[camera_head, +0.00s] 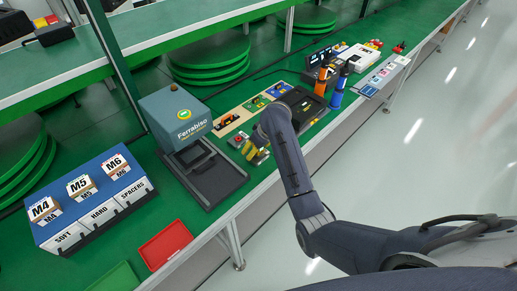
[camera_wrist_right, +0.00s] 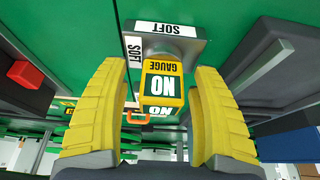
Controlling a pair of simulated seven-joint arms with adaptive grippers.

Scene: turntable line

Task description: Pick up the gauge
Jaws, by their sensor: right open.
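The gauge (camera_wrist_right: 161,84) is a yellow block with a white "NO" and "GAUGE" label, upside down in the right wrist view. It stands at a grey plate (camera_wrist_right: 185,47) marked "SOFT". My right gripper (camera_wrist_right: 157,78) is open, with one yellow finger on each side of the gauge and a visible gap to both. In the head view my right gripper (camera_head: 256,152) is low over the green bench, right of the Ferrabiso box; the gauge cannot be made out clearly there. My left gripper is not in view.
The Ferrabiso box (camera_head: 173,117) and a dark tray (camera_head: 217,179) stand left of my right gripper. A board with coloured panels (camera_head: 232,121) lies behind it. A labelled blue bin rack (camera_head: 78,181) and red tray (camera_head: 166,245) are further left. Blue and orange bottles (camera_head: 338,92) stand right.

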